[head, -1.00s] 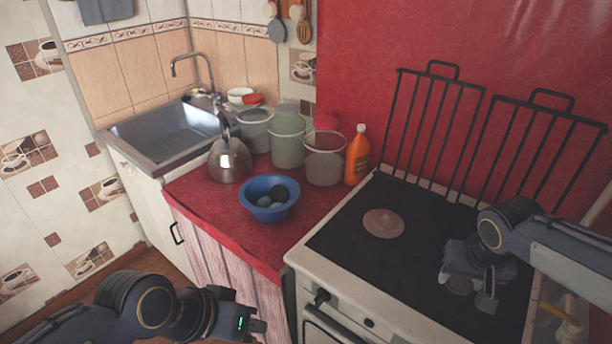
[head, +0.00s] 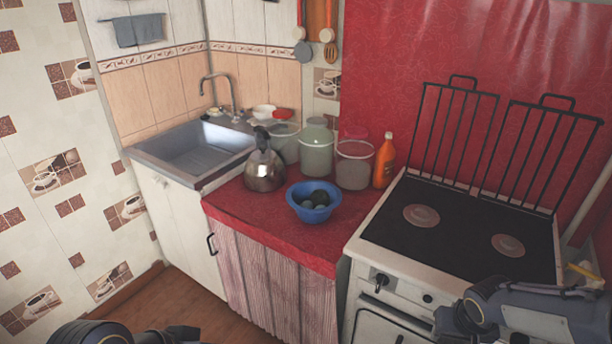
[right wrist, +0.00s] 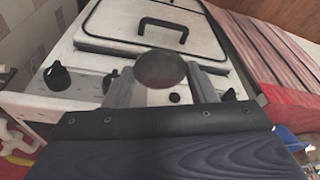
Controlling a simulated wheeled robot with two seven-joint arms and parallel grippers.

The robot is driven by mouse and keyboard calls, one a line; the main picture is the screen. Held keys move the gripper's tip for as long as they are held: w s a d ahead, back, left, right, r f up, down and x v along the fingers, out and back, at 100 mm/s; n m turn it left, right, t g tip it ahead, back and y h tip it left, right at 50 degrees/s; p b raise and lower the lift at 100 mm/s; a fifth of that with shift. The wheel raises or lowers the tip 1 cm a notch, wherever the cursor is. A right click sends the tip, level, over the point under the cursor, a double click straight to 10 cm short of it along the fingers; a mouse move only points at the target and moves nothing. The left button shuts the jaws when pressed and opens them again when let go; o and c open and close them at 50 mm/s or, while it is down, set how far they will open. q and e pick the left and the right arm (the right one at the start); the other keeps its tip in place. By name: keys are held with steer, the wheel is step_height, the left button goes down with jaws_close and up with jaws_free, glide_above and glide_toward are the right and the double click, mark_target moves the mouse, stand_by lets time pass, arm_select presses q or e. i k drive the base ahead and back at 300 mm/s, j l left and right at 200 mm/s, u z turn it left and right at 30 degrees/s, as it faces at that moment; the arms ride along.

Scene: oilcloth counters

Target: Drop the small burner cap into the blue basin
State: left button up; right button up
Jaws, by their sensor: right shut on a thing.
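The small burner cap, a dark round disc (right wrist: 160,69), is between the fingers of my right gripper (right wrist: 162,85) in the right wrist view. The blue basin (head: 299,206) stands on the red counter left of the stove, well apart from the gripper.
The stove (head: 468,205) has two bare brownish burners and a raised black grate behind. A kettle (head: 265,174), glass jars (head: 355,166) and an orange bottle (head: 384,163) stand behind the basin. The red counter (head: 250,207) is clear in front of the kettle.

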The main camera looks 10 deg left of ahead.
mark_target(306, 218)
steer(key=j+u, duration=0.1)
steer(key=u, duration=0.35)
steer(key=i+j+u, duration=0.1)
steer(key=u, duration=0.35)
steer(key=i+u, duration=0.15)
steer(key=u, duration=0.3)
steer(key=i+j+u, duration=0.1)
steer(key=i+u, duration=0.25)
steer(key=i+z, duration=0.3)
steer(key=i+j+z, duration=0.1)
steer(key=i+z, duration=0.3)
steer(key=z, duration=0.3)
steer(key=i+z, duration=0.1)
steer(key=z, duration=0.3)
steer(key=j+z, duration=0.15)
steer(key=z, duration=0.25)
steer(key=i, duration=0.55)
